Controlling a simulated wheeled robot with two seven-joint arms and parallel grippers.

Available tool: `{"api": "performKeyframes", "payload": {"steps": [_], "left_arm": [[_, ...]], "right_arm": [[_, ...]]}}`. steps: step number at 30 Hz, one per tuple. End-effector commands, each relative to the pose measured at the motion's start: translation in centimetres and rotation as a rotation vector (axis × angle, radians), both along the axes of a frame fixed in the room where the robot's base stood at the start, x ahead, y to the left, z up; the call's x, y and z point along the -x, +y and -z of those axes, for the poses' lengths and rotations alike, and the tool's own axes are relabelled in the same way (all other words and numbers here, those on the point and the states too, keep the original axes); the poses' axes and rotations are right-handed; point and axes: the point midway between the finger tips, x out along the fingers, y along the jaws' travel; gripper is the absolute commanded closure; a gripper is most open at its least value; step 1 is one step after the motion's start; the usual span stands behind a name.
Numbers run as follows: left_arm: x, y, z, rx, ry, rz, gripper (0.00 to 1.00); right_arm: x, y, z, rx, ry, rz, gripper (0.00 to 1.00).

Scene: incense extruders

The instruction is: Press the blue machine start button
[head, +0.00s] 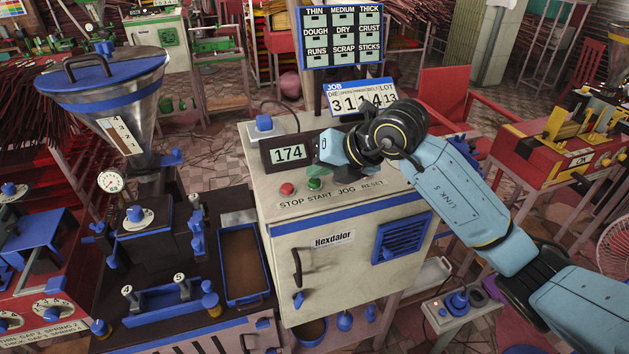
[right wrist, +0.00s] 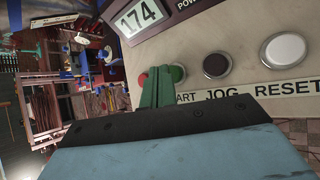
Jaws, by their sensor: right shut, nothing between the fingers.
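The machine with blue trim has a cream control cabinet (head: 345,255) marked Hexdalor. On its sloped top sit a red button (head: 287,189) over the word STOP and a green start button (head: 314,184) over START. My right gripper (head: 321,172) is shut and empty, with its green fingers right at the start button. In the right wrist view the fingertips (right wrist: 160,74) overlap the green start button (right wrist: 177,73), and the red stop button (right wrist: 142,79) shows just beyond them. I cannot tell whether they touch the button. My left gripper is not in view.
A dark jog button (right wrist: 215,65) and a white reset button (right wrist: 281,48) sit beside the start button. A counter display (head: 289,154) reading 174 stands behind the buttons. A steel hopper (head: 125,110) and brown tray (head: 243,265) are at left.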

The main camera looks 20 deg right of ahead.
Motion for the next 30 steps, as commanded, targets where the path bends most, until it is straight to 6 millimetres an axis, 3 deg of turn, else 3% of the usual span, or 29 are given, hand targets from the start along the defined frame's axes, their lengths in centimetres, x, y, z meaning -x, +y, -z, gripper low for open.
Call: {"api": "performKeyframes", "payload": {"steps": [30], "left_arm": [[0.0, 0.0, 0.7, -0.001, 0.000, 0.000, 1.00]], "right_arm": [[0.0, 0.0, 1.0, 0.001, 0.001, 0.000, 1.00]]}}
